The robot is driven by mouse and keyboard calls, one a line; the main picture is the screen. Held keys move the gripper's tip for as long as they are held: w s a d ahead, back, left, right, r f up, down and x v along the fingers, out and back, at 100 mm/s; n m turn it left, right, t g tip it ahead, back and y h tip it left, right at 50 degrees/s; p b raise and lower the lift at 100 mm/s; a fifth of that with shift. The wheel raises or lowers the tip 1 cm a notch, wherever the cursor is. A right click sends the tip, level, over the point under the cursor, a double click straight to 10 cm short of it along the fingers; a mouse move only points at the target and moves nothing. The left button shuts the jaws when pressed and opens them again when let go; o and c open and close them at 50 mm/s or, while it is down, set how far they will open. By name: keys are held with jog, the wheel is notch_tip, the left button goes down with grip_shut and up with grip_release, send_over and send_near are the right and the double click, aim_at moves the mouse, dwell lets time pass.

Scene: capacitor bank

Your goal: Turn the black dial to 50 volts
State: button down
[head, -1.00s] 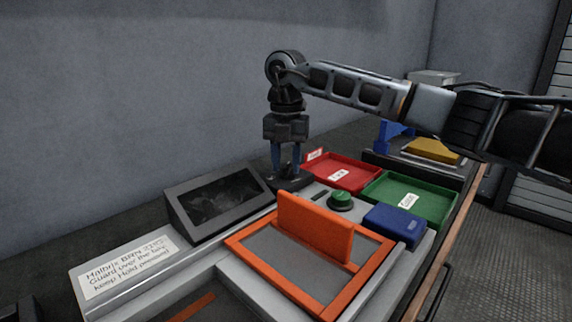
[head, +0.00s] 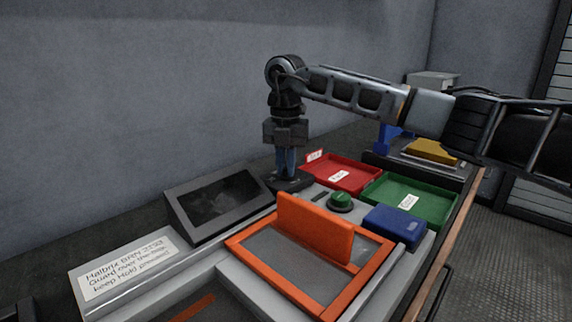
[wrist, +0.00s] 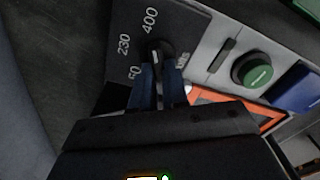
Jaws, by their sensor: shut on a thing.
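The black dial (wrist: 160,50) sits on a dark panel in the wrist view, with the printed marks 400, 230 and a partly covered one ending in "50" around it. Another mark to its right is partly hidden. My gripper (wrist: 160,88) is shut on the dial from above, its blue fingers on either side of it. The fingers hide part of the dial, and I cannot tell which mark it points to. In the head view my gripper (head: 287,173) points straight down onto the dark dial panel (head: 300,184) behind the green button.
A green button (head: 342,201) and a blue block (head: 395,226) are close by. An orange frame with an upright flap (head: 315,229) stands in front. A dark screen box (head: 220,203) is at left. Red (head: 365,172) and green (head: 440,199) trays lie to the right.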

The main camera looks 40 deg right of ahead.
jog(key=shift+n, duration=0.4)
jog(key=n, duration=0.3)
jog(key=n+p, duration=0.1)
jog(key=shift+s+d+r+n, duration=0.1)
jog(key=shift+s+d+n, duration=0.15)
jog(key=shift+n, duration=0.15)
jog(key=n, duration=0.4)
jog(key=n+p, duration=0.1)
jog(key=n, duration=0.1)
jog(key=shift+d, duration=0.25)
jog(key=n, duration=0.4)
jog(key=n+p, duration=0.1)
jog(key=n, duration=0.1)
jog(key=shift+w+d+n, duration=0.1)
jog(key=shift+d+n, duration=0.2)
jog(key=shift+n, duration=0.1)
jog(key=n, duration=0.2)
jog(key=n+p, duration=0.1)
jog(key=n, duration=0.2)
jog(key=shift+w+d, duration=0.15)
jog(key=shift+w, duration=0.05)
jog(key=shift+n, duration=0.4)
jog(key=c, duration=1.1)
grip_release()
jog(key=shift+c, duration=0.2)
